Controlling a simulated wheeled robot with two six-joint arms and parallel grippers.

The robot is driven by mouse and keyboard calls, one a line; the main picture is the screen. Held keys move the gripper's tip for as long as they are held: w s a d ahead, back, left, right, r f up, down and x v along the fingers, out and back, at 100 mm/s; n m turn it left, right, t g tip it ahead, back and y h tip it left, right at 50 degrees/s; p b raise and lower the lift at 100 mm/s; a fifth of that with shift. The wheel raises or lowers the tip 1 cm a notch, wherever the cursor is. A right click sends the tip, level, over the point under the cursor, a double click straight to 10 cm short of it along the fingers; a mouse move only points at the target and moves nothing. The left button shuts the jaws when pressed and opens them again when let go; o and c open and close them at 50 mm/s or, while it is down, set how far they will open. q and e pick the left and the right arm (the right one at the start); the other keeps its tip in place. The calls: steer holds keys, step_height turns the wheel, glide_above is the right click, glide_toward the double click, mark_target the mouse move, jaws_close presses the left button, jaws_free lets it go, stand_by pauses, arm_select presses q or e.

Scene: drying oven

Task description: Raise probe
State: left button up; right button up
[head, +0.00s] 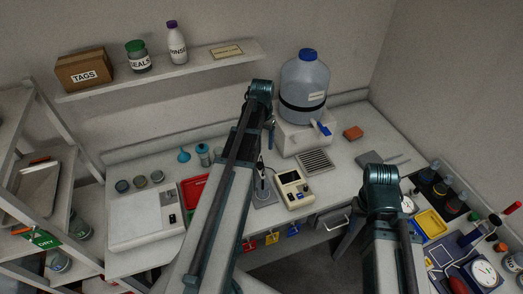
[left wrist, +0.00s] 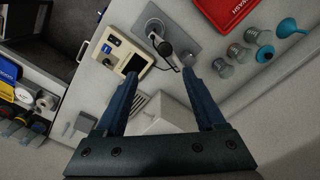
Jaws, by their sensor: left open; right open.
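The probe stand has a grey base plate (head: 265,202) beside the cream meter (head: 294,189) on the bench, partly behind my left arm in the head view. In the left wrist view, the plate (left wrist: 182,22), the probe holder with its black round part (left wrist: 165,48) and the meter (left wrist: 116,48) show from above. My left gripper (left wrist: 159,76) is open and empty, its fingers apart, with one fingertip close to the holder's pale end; I cannot tell whether they touch. My right gripper (head: 346,244) is open and low by the bench front, mostly hidden.
A large water bottle (head: 305,82) on a white unit stands behind the meter. A red tray (head: 194,196) and a white balance (head: 143,218) lie to the left. Small jars (head: 140,181) stand behind the balance. A yellow tray (head: 431,222) and bottles crowd the right bench.

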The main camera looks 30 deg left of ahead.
mark_target(260, 164)
arm_select(q)
steer(key=shift+w+a+r, duration=0.1)
steer(key=shift+a+r, duration=0.1)
steer(key=shift+a, duration=0.4)
steer(key=shift+f, duration=0.1)
step_height(260, 164, down, 14)
steer(key=b, duration=1.4)
steer(key=shift+r, duration=0.2)
jaws_close()
